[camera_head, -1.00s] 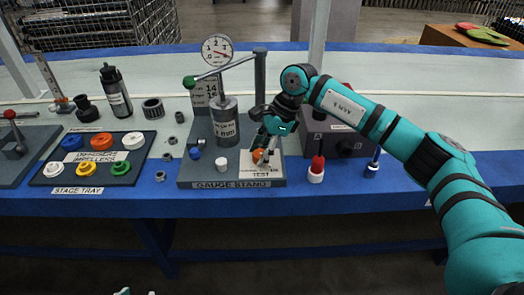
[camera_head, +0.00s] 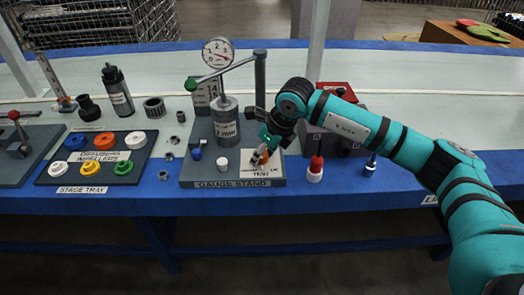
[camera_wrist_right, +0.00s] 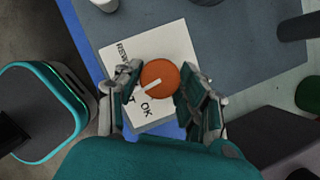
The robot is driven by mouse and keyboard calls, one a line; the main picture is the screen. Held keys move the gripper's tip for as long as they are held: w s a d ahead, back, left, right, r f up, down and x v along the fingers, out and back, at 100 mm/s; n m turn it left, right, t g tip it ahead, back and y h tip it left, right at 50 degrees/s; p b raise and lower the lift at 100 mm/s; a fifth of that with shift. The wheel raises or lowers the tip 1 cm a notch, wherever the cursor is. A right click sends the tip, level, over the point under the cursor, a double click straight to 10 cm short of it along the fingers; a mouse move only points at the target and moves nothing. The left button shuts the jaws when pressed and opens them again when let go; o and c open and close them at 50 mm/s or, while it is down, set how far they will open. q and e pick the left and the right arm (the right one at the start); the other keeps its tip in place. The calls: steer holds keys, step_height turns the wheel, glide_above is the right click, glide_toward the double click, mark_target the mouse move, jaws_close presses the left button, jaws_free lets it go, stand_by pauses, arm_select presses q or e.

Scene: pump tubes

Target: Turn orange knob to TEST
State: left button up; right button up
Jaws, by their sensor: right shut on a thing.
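The orange knob (camera_wrist_right: 159,76) sits on a white label plate (camera_wrist_right: 167,41) on the gauge stand (camera_head: 205,184). My right gripper (camera_head: 261,155) reaches down over it and mostly hides it in the head view. In the right wrist view my right gripper's fingers (camera_wrist_right: 162,93) stand on both sides of the knob and are shut on it. The knob's white pointer line slants to the lower left, toward the partly covered lettering beside "OK". The left finger hides part of the lettering. In the head view the TEST word (camera_head: 261,174) shows at the plate's front. My left gripper is out of view.
A pump cylinder (camera_head: 225,122) with a lever and a dial gauge (camera_head: 218,53) stand behind the knob. A white knob (camera_head: 223,164) is left of the plate. A red-topped white piece (camera_head: 315,170) stands right of the stand. The stage tray (camera_head: 50,171) is at left.

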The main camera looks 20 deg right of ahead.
steer(key=shift+r+m, duration=0.1)
steer(key=shift+m, duration=0.6)
steer(key=shift+h, duration=0.3)
steer(key=o, duration=1.1)
steer(key=shift+o, duration=0.2)
steer(key=v, duration=1.2)
steer(key=shift+s, duration=0.2)
